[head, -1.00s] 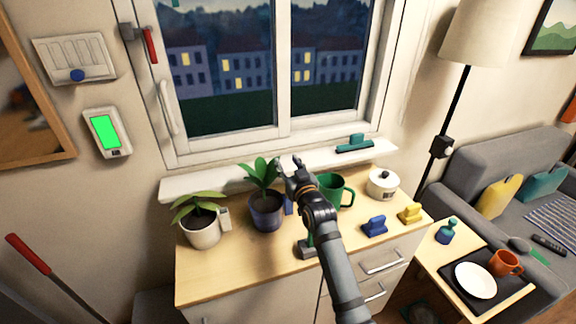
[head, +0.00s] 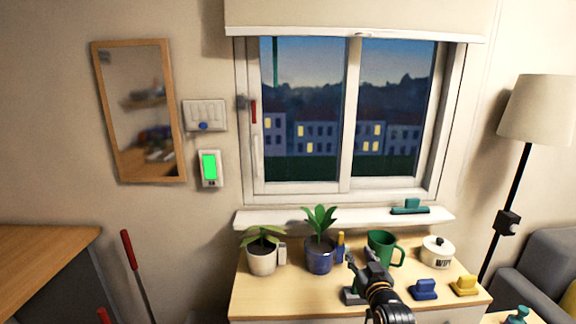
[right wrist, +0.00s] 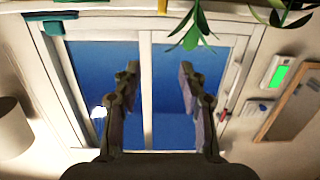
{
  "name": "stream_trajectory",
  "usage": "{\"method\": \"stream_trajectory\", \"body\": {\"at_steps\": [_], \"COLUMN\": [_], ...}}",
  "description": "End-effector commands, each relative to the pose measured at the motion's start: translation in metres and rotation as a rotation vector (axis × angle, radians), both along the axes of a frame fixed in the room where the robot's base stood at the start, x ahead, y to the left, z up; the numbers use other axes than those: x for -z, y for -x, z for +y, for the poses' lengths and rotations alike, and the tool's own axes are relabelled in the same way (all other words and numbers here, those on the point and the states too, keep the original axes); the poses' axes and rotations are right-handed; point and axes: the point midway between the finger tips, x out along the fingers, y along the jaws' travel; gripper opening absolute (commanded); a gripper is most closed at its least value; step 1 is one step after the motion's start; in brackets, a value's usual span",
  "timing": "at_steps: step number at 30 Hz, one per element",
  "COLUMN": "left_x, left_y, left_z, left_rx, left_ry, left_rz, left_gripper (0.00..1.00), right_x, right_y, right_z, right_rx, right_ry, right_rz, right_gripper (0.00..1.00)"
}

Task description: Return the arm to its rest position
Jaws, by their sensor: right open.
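My right gripper (head: 362,262) shows at the lower right of the middle in the head view, over the wooden cabinet top (head: 262,300). In the right wrist view its two fingers (right wrist: 156,88) stand wide apart with nothing between them, and the window lies behind them. The dark arm behind the gripper comes in from the bottom edge of the head view. My left gripper is not in the head view.
Near the gripper are a green pitcher (head: 381,246), a plant in a blue pot (head: 320,258), a blue item (head: 424,290) and a yellow item (head: 465,286). A white lidded pot (head: 437,252) stands farther right. A potted plant (head: 262,258) stands left.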

Motion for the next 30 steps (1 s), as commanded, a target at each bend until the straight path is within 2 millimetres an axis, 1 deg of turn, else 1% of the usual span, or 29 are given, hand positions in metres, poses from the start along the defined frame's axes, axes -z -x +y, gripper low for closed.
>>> {"method": "stream_trajectory", "body": {"at_steps": [1,4,8,11,12,14,16,17,18,20,21,23,24,30], "left_x": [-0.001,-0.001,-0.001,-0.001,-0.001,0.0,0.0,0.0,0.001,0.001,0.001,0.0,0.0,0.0], "left_y": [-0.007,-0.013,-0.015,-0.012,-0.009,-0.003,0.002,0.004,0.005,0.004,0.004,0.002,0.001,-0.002], "left_z": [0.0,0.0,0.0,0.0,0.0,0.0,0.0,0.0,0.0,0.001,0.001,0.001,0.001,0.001], "left_rx": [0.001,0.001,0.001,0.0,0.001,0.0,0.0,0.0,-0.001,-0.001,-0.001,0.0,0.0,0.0], "left_ry": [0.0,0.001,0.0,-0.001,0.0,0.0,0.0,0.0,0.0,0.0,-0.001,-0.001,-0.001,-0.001], "left_rz": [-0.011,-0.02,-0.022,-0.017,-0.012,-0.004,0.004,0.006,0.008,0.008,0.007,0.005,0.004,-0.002], "left_gripper": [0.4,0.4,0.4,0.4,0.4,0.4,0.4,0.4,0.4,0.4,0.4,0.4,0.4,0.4], "right_x": [0.01,0.03,0.061,0.088,0.098,0.114,0.131,0.137,0.145,0.156,0.162,0.169,0.173,0.184], "right_y": [0.007,0.022,0.05,0.08,0.093,0.114,0.142,0.154,0.171,0.195,0.211,0.234,0.249,0.318], "right_z": [-0.002,-0.005,-0.009,-0.014,-0.015,-0.018,-0.022,-0.023,-0.025,-0.027,-0.029,-0.031,-0.033,-0.039], "right_rx": [0.0,-0.001,-0.001,0.001,0.001,0.003,0.005,0.006,0.008,0.011,0.013,0.017,0.019,0.032], "right_ry": [0.005,0.014,0.028,0.042,0.047,0.056,0.067,0.072,0.078,0.087,0.093,0.1,0.106,0.132], "right_rz": [0.032,0.105,0.225,0.339,0.387,0.461,0.554,0.593,0.644,0.719,0.767,0.835,0.879,1.071], "right_gripper": [0.42,0.42,0.42,0.42,0.42,0.42,0.42,0.42,0.42,0.42,0.42,0.42,0.42,0.42]}}
